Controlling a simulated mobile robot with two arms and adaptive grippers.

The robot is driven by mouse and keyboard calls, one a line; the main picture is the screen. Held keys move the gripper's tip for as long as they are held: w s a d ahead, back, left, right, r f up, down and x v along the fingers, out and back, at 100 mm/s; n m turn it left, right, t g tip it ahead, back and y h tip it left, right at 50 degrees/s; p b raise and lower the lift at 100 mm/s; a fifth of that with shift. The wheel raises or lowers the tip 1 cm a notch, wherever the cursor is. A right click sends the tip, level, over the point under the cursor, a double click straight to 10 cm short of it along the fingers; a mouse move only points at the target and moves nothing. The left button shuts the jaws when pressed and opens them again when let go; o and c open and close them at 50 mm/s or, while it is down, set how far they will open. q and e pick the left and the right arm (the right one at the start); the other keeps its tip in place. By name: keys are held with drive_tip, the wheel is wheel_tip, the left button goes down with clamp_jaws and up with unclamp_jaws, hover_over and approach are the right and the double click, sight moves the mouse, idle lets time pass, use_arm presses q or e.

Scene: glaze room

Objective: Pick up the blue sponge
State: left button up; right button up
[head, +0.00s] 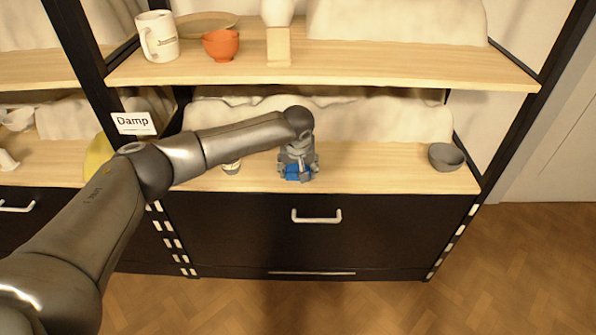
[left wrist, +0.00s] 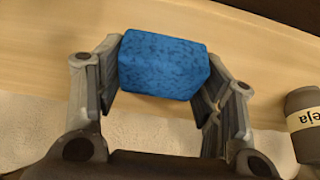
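The blue sponge (left wrist: 163,64) is a mottled blue block between the two fingers of my left gripper (left wrist: 164,75) in the left wrist view. Both fingers meet its sides, and the gripper looks shut on it. In the head view the sponge (head: 297,172) shows as a small blue patch under my left gripper (head: 298,165), over the front part of the lower shelf. I cannot tell whether it still rests on the wood. My right gripper is in neither view.
A small labelled jar (head: 231,166) stands left of the gripper; a grey bowl (head: 445,157) sits at the shelf's right end. A dark drawer (head: 260,235) is below. The shelf between gripper and grey bowl is clear.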

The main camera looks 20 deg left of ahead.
sight(298, 166)
use_arm(q)
drive_tip(key=shift+c, duration=0.4)
drive_tip(key=shift+r, duration=0.5)
drive_tip(key=p+v, duration=0.2)
drive_tip(key=v, duration=0.3)
drive_tip(key=s+d+r+p, duration=0.3)
drive_tip(key=s+r, duration=0.4)
drive_tip(key=s, duration=0.4)
drive_tip(key=shift+s+r, duration=0.25)
drive_tip(key=shift+s, duration=0.1)
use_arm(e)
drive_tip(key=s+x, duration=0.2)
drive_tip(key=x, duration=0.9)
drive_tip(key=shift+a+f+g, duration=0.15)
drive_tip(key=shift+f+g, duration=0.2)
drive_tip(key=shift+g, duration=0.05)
use_arm(q)
drive_tip(key=shift+d, duration=0.15)
